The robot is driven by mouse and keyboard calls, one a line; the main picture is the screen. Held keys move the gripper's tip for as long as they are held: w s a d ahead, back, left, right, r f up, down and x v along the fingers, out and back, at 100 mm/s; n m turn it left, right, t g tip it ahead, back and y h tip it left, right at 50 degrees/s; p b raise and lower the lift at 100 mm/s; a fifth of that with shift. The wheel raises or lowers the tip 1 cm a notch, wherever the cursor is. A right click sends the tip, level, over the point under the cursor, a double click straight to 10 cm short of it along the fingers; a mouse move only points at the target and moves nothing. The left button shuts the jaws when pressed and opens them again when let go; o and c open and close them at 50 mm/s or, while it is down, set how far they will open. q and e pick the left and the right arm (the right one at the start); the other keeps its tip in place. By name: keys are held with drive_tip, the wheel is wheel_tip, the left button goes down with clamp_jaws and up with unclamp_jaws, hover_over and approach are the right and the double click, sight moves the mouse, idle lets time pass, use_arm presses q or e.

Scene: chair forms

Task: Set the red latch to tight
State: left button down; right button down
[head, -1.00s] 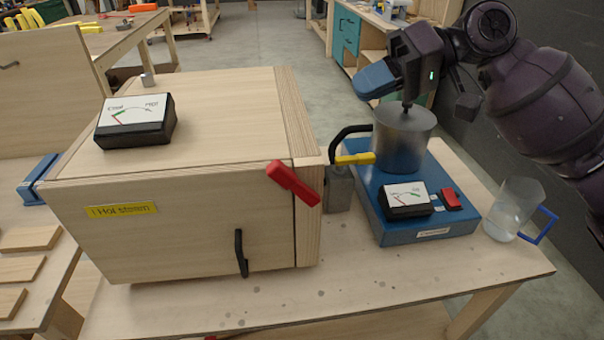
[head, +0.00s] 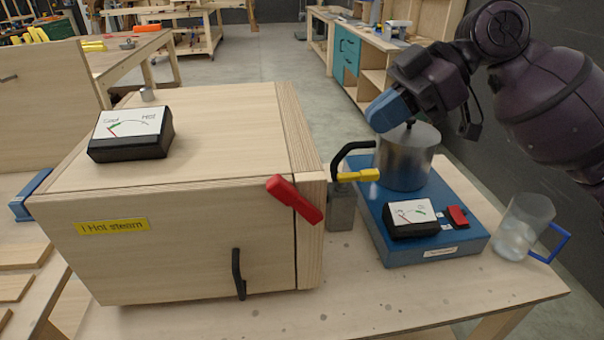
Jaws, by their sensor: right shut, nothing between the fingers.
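The red latch (head: 295,199) is a tilted bar at the right edge of the wooden box's (head: 170,245) front, near its top corner. It slopes from upper left down to lower right, across the seam between the front panel and the side post. A black handle (head: 238,274) sits low on the same front. My right gripper (head: 378,115), with blue fingertips, is shut and empty. It is beside the top of the metal pot (head: 405,165), well to the right of the latch. My left gripper is out of view.
The pot stands on a blue base (head: 440,251) with a gauge (head: 411,219) and red switch (head: 457,217). A yellow-levered valve (head: 357,176) stands between box and base. A clear jug (head: 523,228) is at right. A gauge (head: 131,133) sits on the box. The tabletop front is clear.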

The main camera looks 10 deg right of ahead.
sight(288, 184)
drive_tip(key=b+x, duration=0.1)
drive_tip(key=x, duration=1.3)
drive_tip(key=shift+w, duration=0.1)
drive_tip(key=shift+w, duration=0.1)
idle(0.3)
